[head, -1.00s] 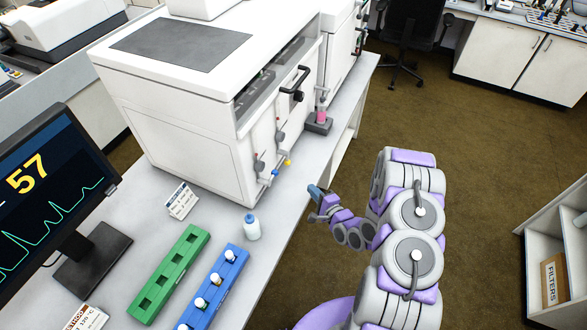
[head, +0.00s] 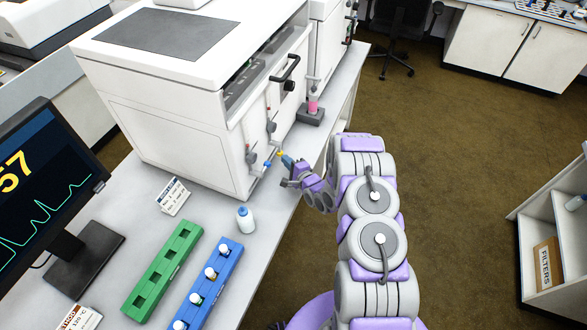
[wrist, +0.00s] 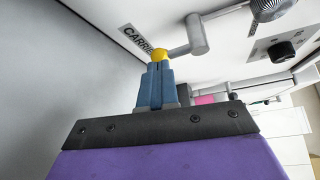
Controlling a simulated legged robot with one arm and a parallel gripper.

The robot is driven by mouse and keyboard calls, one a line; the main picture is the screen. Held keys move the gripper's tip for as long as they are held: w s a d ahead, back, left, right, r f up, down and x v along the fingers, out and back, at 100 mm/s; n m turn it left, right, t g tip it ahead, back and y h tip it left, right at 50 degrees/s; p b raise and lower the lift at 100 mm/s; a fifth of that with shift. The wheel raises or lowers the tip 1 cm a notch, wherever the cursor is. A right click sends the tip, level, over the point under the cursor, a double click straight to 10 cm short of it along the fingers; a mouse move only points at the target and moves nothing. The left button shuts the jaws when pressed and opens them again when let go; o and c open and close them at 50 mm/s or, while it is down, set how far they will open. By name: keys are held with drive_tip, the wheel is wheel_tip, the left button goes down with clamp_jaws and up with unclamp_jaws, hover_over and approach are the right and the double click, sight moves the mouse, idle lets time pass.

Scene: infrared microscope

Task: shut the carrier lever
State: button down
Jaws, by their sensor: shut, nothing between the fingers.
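The carrier lever is a grey arm (wrist: 197,36) with a yellow knob (wrist: 161,56), beside a label (wrist: 133,40) that starts "CARRIE" in the wrist view. In the head view its yellow knob (head: 281,153) sticks out low on the front of the white instrument (head: 190,100). My gripper (wrist: 157,66) is shut and empty, its blue fingertips right at the knob and covering its lower side. I cannot tell whether they touch it. In the head view my gripper (head: 285,159) is just right of the knob.
A pink vial (head: 313,103) stands on a dark base behind. A blue-capped bottle (head: 245,220), green rack (head: 165,270) and blue rack (head: 215,285) are on the bench. Open floor lies to the right.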

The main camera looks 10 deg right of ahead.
drive_tip(key=shift+w+a, duration=0.15)
drive_tip(key=shift+w, duration=0.3)
idle(0.3)
